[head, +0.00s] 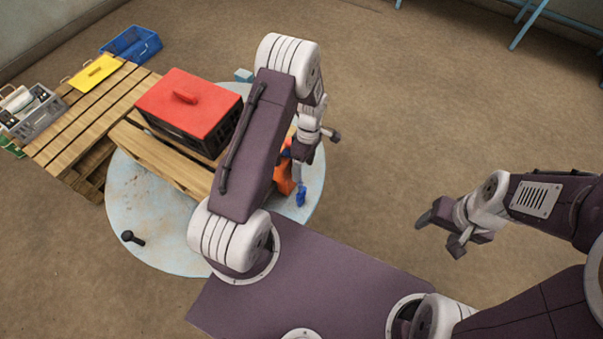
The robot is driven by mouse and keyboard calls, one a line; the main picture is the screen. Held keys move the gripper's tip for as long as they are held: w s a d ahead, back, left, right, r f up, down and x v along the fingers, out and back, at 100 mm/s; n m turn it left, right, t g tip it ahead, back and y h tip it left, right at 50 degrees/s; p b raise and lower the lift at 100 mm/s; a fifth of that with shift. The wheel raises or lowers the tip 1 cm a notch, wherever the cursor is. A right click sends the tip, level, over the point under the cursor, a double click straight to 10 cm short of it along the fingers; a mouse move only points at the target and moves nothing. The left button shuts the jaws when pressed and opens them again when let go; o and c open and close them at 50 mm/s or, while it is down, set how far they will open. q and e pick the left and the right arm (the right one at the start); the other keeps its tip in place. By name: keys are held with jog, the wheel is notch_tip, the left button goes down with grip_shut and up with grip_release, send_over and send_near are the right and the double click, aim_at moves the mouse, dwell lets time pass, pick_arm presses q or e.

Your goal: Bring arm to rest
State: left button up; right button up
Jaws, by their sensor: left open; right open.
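My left arm reaches up and away from its mount, then folds down at the far end. Its gripper (317,146) is open above the right part of the round table, with nothing seen between its fingers. An orange thing (284,178) with a small blue piece (301,195) beside it lies just below that gripper, partly hidden by my arm. My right gripper (440,232) is open and empty over bare floor at the right, its arm coming in from the right edge.
The round pale-blue table (165,230) carries a wooden pallet section and a dark crate with a red lid (188,98). A black knob-ended tool (132,238) lies at its front left. Floor at right is clear.

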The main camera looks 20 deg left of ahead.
pick_arm(q)
jog(key=w+d+r+m+t+p, duration=0.1)
jog(key=d+r+t+p, duration=0.1)
jog(key=r, duration=0.8)
jog(key=d+r+m+t+p, duration=0.1)
jog(key=d+r+m+p, duration=0.1)
jog(key=r, duration=0.8)
jog(key=s+r+m+p, duration=0.1)
jog(key=s+r+m, duration=0.1)
jog(key=s+m, duration=0.9)
jog(key=m, duration=0.2)
jog(key=shift+d+m+t, duration=0.25)
jog(key=shift+m+t, duration=0.15)
pick_arm(e)
jog(key=r, duration=0.2)
jog(key=d+r, duration=0.1)
jog(key=r, duration=0.2)
jog(key=shift+w+d+r, duration=0.1)
jog(key=shift+w+d, duration=0.05)
jog(key=shift+w, duration=0.05)
pick_arm(q)
jog(key=shift+w, duration=0.1)
